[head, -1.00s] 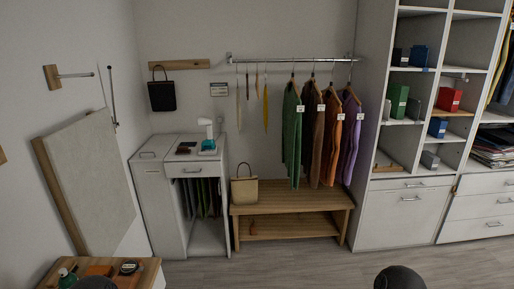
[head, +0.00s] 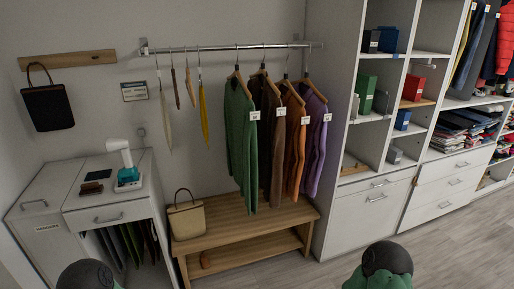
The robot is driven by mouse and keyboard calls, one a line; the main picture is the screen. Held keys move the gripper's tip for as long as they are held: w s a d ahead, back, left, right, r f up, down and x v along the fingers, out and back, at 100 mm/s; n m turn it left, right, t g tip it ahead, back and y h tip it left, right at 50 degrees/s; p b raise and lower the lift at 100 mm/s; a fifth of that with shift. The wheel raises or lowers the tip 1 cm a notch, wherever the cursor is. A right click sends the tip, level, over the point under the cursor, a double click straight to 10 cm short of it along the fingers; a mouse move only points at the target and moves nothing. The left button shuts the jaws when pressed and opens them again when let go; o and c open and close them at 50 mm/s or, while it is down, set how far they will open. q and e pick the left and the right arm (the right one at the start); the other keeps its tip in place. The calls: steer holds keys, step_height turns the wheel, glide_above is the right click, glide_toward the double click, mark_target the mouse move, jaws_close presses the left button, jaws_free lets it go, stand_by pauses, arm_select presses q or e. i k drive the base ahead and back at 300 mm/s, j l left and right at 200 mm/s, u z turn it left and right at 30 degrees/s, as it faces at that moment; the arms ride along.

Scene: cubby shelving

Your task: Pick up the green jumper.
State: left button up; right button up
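The green jumper (head: 240,145) hangs on a hanger from the metal rail (head: 225,47) in the head view. It is the leftmost of the hanging jumpers and has a white tag near its shoulder. Its lower end hangs just above the wooden bench. A brown jumper (head: 270,140) hangs close on its right and partly behind it. Neither of my grippers shows; only rounded dark parts of my arms show at the bottom edge.
An orange jumper (head: 295,140) and a purple jumper (head: 315,140) hang further right. Below stands the wooden bench (head: 245,222) with a beige bag (head: 187,217). A white cabinet (head: 110,210) stands left, cubby shelving (head: 345,130) right. Floor (head: 290,268) in front is clear.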

mark_target(241, 116)
steer(key=i+l+u, duration=0.1)
steer(key=i+l, duration=0.35)
steer(key=l, duration=0.25)
steer(key=u, duration=2.35)
steer(key=z, duration=1.55)
steer(key=i+z, duration=0.35)
steer(key=i, duration=0.25)
steer(key=i+j+z, duration=0.1)
steer(key=i+z, duration=0.3)
steer(key=i, duration=0.25)
steer(key=j, duration=0.35)
steer(key=z, duration=0.05)
